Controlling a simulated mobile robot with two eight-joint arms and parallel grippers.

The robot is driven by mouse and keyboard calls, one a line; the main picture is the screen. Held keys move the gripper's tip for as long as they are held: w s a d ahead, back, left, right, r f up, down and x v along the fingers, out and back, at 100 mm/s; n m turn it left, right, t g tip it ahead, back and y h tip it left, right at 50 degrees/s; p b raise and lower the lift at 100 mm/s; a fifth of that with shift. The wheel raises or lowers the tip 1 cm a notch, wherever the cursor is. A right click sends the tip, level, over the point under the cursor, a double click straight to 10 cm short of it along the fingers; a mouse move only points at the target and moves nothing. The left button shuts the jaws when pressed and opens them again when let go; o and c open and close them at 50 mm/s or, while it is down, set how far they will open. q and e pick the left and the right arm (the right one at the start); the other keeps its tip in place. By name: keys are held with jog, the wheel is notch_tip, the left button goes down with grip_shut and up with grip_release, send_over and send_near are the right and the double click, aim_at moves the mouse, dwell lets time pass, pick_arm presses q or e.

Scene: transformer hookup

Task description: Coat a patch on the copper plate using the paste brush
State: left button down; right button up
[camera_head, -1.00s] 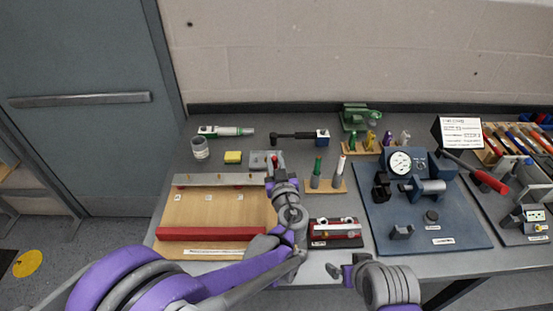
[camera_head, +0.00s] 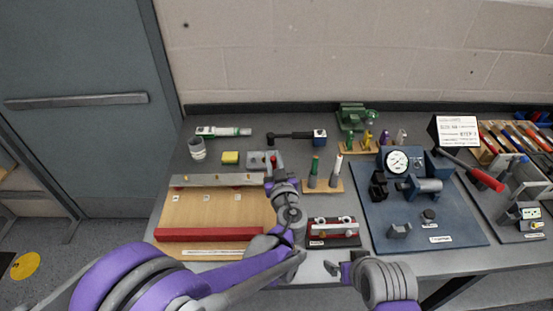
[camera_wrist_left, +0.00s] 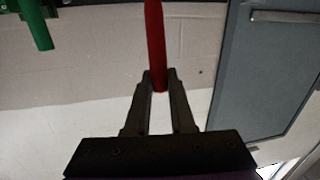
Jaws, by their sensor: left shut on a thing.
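My left gripper (camera_head: 272,182) is shut on a red-handled tool (camera_head: 274,160), seemingly the paste brush, above the bench. In the left wrist view the red handle (camera_wrist_left: 155,45) stands between the fingertips (camera_wrist_left: 158,85); its bristle end does not show. A wooden board (camera_head: 190,208) lies left of the gripper, with a dull metal bar (camera_head: 218,180) along its back edge and a red bar (camera_head: 205,234) along its front. I cannot tell which piece is the copper plate. A grey pot (camera_head: 197,149) stands at the back left. My right gripper (camera_head: 338,269) is low near the bench's front edge.
A small stand holds green-handled (camera_head: 315,166) and white-handled (camera_head: 337,165) tools close right of my left gripper. A red fixture (camera_head: 333,231) and a blue gauge station (camera_head: 450,225) occupy the right.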

pick_arm(q)
jog(key=shift+a, duration=0.25)
jog(key=shift+d, duration=0.2)
dwell(0.9)
jog(key=shift+d+r, duration=0.25)
jog(key=shift+r, duration=0.45)
jog(key=shift+d+r, duration=0.2)
jog(key=shift+r, duration=0.45)
jog(key=shift+d+r, duration=0.25)
jog(key=shift+r, duration=0.45)
jog(key=shift+w+f, duration=0.1)
jog(key=shift+f, duration=0.1)
